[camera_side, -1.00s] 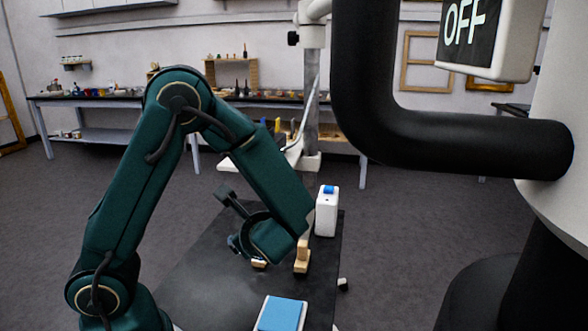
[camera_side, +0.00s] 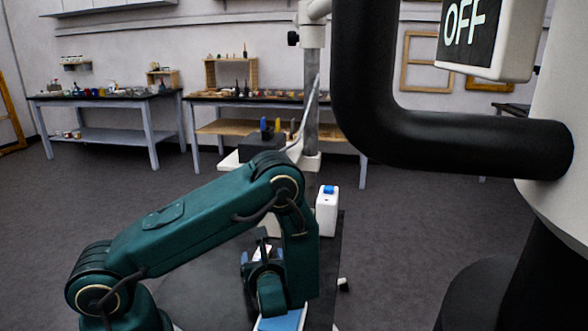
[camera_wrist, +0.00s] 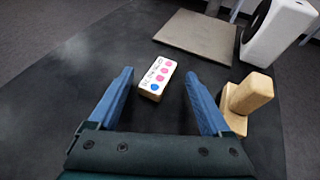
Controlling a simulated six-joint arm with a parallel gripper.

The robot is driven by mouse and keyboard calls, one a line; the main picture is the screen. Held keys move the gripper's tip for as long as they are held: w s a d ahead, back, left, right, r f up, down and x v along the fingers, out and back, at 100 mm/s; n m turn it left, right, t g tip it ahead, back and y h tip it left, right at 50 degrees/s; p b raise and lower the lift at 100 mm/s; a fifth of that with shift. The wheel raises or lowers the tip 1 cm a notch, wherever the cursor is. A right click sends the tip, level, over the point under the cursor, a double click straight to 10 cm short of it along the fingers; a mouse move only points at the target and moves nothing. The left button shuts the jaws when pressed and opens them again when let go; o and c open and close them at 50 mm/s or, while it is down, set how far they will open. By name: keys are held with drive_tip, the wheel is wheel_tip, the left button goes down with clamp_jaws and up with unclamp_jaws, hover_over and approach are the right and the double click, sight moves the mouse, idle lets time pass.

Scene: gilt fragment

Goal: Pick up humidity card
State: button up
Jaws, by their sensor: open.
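The humidity card (camera_wrist: 157,78) is a small pale block with handwriting, pink dots and one blue dot, lying on the dark table. In the wrist view it lies ahead of and between the blue fingers of my gripper (camera_wrist: 162,90), nearer the left finger. My gripper is open and empty. In the side view my gripper (camera_side: 262,262) hangs low over the table, and a pale patch beside it (camera_side: 262,252) seems to be the card, mostly hidden by the arm.
A wooden block piece (camera_wrist: 247,95) stands close outside the right finger. A flat grey plate (camera_wrist: 198,36) and a white device (camera_wrist: 276,32) are at the back. A blue-topped pad (camera_side: 282,320) lies at the table's front, partly behind my arm. The dark table (camera_wrist: 50,75) is clear on the left.

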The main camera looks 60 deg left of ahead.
drive_tip(key=shift+w+a+f, duration=0.1)
drive_tip(key=shift+a, duration=0.2)
clamp_jaws()
